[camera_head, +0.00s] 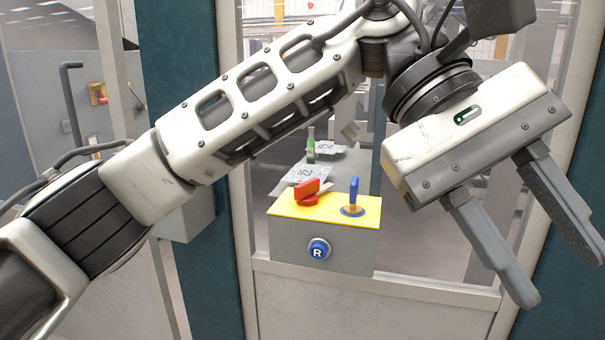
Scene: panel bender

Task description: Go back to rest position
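My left arm crosses the head view from the lower left to the upper right. My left gripper (566,275) hangs at the right side, with its two grey fingers apart and nothing between them. It is to the right of a grey control box (290,237) with a yellow top (327,212), and looks clear of it. On the yellow top are a red switch (308,192) and a blue key-like switch (354,197). A blue button marked R (319,249) is on the front. My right gripper is not in view.
A grey handle (70,95) is on a cabinet at the left.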

